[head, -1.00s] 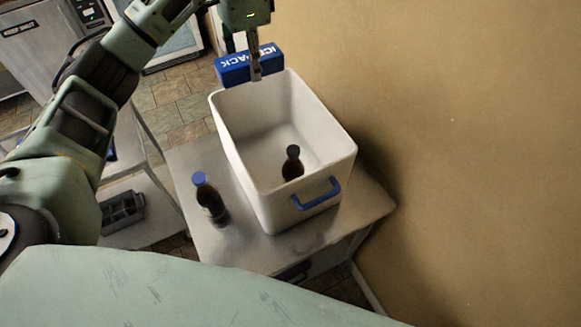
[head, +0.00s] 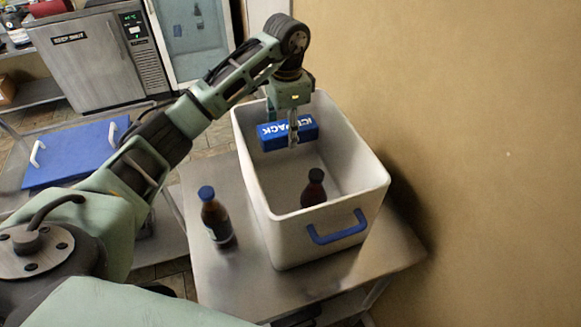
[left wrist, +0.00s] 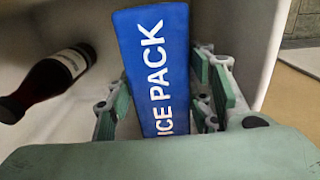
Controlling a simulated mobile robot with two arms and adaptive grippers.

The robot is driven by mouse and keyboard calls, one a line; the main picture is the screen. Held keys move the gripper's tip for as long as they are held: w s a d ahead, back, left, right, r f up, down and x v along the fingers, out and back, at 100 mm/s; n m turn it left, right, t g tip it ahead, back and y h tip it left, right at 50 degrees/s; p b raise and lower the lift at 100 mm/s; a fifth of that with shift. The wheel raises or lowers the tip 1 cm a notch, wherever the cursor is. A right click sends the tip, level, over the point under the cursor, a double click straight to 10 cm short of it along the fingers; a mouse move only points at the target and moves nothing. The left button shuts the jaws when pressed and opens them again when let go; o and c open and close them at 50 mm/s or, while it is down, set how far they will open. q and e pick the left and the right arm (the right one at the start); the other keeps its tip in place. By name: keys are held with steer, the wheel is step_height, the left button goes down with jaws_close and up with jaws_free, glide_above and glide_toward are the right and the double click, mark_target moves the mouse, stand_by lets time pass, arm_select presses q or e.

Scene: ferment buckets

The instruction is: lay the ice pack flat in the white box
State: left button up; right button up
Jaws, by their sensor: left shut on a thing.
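The blue ice pack (head: 272,135) with white lettering is held on edge by my left gripper (head: 293,138), inside the upper part of the white box (head: 262,196). My left gripper is shut on it; the fingers sit on both sides of the pack, which also shows in the left wrist view (left wrist: 152,60). The white box is open at the top and has a blue handle on its near side. My right gripper is not seen.
The box stands on a metal table (head: 225,265). A brown bottle with a blue cap (head: 215,215) stands left of the box. A wall (head: 480,150) is close on the right. A blue lid (head: 75,155) with white handles lies on another table at left.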

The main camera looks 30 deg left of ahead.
arm_select(q)
step_height(320, 180, down, 10)
steer(key=shift+f+p, duration=0.15)
steer(key=shift+p, duration=0.8)
steer(key=shift+w+f, duration=0.1)
steer(key=shift+f, duration=0.4)
steer(key=shift+f, duration=0.6)
steer(key=o, duration=1.5)
steer(key=shift+o, duration=0.2)
